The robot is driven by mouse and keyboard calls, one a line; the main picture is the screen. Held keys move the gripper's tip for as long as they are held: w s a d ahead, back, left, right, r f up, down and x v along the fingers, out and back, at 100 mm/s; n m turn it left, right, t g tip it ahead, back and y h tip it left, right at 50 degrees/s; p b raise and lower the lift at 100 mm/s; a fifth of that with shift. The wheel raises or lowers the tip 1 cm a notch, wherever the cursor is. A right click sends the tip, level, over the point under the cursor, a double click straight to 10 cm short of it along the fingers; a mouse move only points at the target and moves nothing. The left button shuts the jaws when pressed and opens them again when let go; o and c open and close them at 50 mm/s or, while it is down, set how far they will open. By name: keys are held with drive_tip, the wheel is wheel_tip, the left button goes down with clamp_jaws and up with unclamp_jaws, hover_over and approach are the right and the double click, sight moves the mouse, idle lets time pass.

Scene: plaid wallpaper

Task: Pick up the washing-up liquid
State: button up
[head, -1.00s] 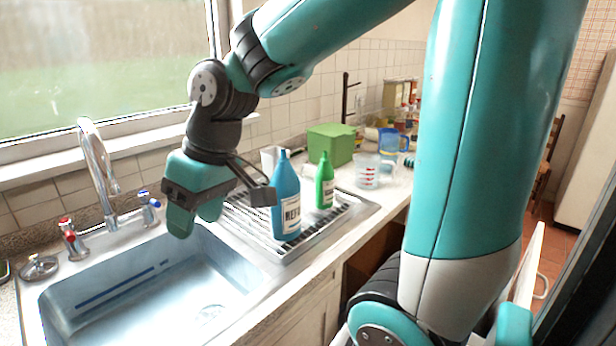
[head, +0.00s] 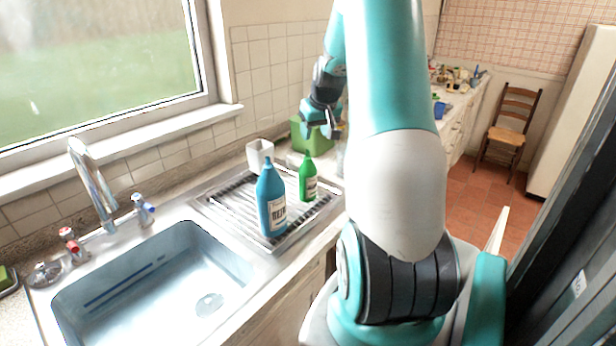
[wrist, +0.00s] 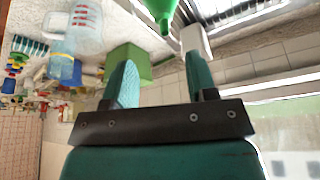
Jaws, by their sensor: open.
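Two bottles stand upright on the ribbed draining rack (head: 225,212): a tall blue bottle (head: 268,195) with a white label and a smaller green bottle (head: 307,184) with a pale label. I cannot read which is the washing-up liquid. My gripper (head: 318,130) is open and empty, above and behind the green bottle, by the green box (head: 312,143). In the wrist view my gripper's two fingers (wrist: 160,80) are spread apart, with nothing between them. The green bottle's narrow top (wrist: 163,14) shows at the upper edge there, apart from the fingers. The blue bottle is out of that view.
A white container (head: 259,154) stands behind the bottles, close to the tiled wall. The sink (head: 160,275) and tap (head: 92,185) are at the left. In the wrist view a clear measuring jug (wrist: 84,22) and a blue jug (wrist: 64,66) stand on the counter.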

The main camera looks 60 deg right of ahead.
sight(308, 151)
drive_tip(key=shift+w+p+x, duration=0.15)
drive_tip(key=shift+p+x, duration=0.85)
drive_tip(key=shift+x, duration=1.3)
drive_tip(key=shift+w+p+x, duration=0.2)
drive_tip(key=shift+p+x, duration=0.8)
drive_tip(key=shift+x, duration=1.35)
drive_tip(key=shift+r, duration=0.15)
clamp_jaws()
